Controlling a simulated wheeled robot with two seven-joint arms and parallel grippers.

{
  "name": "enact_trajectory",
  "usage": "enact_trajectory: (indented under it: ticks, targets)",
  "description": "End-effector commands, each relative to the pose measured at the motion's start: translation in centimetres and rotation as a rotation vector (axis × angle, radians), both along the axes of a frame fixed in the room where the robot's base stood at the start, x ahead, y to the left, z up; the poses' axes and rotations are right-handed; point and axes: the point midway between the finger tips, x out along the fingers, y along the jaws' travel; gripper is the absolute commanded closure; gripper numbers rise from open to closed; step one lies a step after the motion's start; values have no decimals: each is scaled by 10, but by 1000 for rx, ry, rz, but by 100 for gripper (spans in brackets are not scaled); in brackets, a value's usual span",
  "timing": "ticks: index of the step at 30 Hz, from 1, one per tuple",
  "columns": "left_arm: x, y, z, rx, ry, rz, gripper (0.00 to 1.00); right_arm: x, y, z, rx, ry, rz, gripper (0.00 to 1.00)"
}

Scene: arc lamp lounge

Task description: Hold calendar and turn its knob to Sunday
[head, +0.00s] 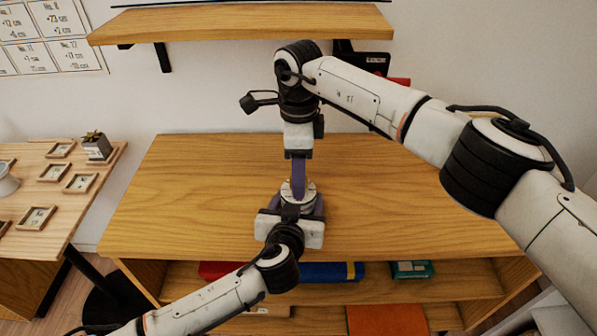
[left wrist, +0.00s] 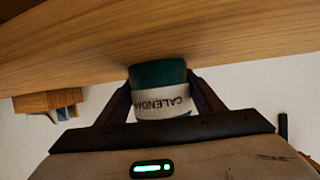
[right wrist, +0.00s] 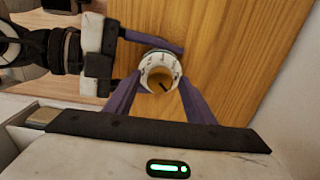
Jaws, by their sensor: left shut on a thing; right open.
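The calendar (left wrist: 158,76) is a dark green cylinder with a white band reading "CALENDAR", standing on the wooden top. My left gripper (left wrist: 163,88) is shut on its sides. In the head view the calendar's pale dial (head: 311,190) shows only partly between my grippers. The right wrist view shows the white dial ring (right wrist: 147,63) with small marks and a wooden-looking knob (right wrist: 157,76) at its centre; the marks are too small to read. My right gripper (right wrist: 160,92) is open above the calendar, its fingers apart on either side of the knob in that view.
The cabinet top (head: 190,200) is clear around the calendar. A wall shelf (head: 240,22) hangs above at the back, near my right arm. Books (head: 330,272) lie on the cabinet's lower shelf. A side table (head: 60,200) with small frames and a plant (head: 97,146) stands at left.

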Motion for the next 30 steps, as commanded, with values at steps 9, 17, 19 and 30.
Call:
enact_trajectory:
  ticks: [9,17,19,30]
  targets:
    - [0,0,0,1,0,0,74,0,0,0,0,0,0,79]
    - [0,0,0,1,0,0,74,0,0,0,0,0,-8,92]
    - [0,0,0,1,0,0,74,0,0,0,0,0,-23,92]
    - [0,0,0,1,0,0,74,0,0,1,-1,0,-240,92]
